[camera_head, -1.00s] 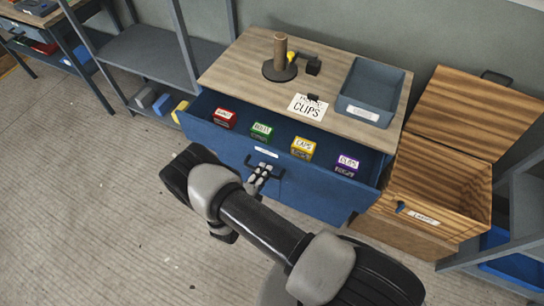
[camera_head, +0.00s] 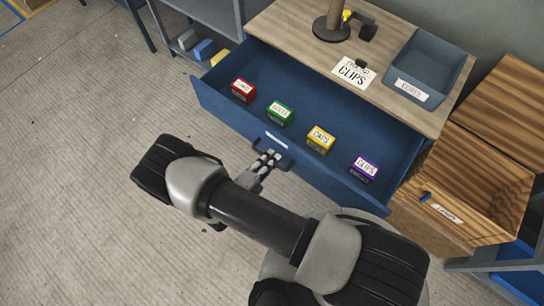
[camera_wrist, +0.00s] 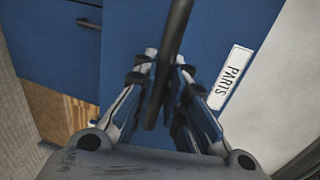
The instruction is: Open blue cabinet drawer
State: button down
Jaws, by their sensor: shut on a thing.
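The blue cabinet drawer (camera_head: 222,102) is pulled out from under a wooden top in the head view. Inside it stand a red box (camera_head: 243,90), a green box (camera_head: 280,114), a yellow box (camera_head: 320,139) and a purple box (camera_head: 364,169) in a row. My gripper (camera_head: 268,160) is at the drawer front, shut on the dark bar handle (camera_head: 286,163). In the wrist view my gripper (camera_wrist: 165,85) has the handle (camera_wrist: 172,50) between its fingers, beside a white PARTS label (camera_wrist: 231,77) on the blue front.
On the wooden top (camera_head: 285,30) are a round dark stand (camera_head: 332,28), a CLIPS card (camera_head: 353,72) and a grey-blue bin (camera_head: 425,67). An open wooden crate (camera_head: 480,180) stands right of the cabinet. Grey shelving stands behind left. Floor at left is clear.

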jog(key=c, duration=1.6)
grip_release()
jog(key=v, duration=1.2)
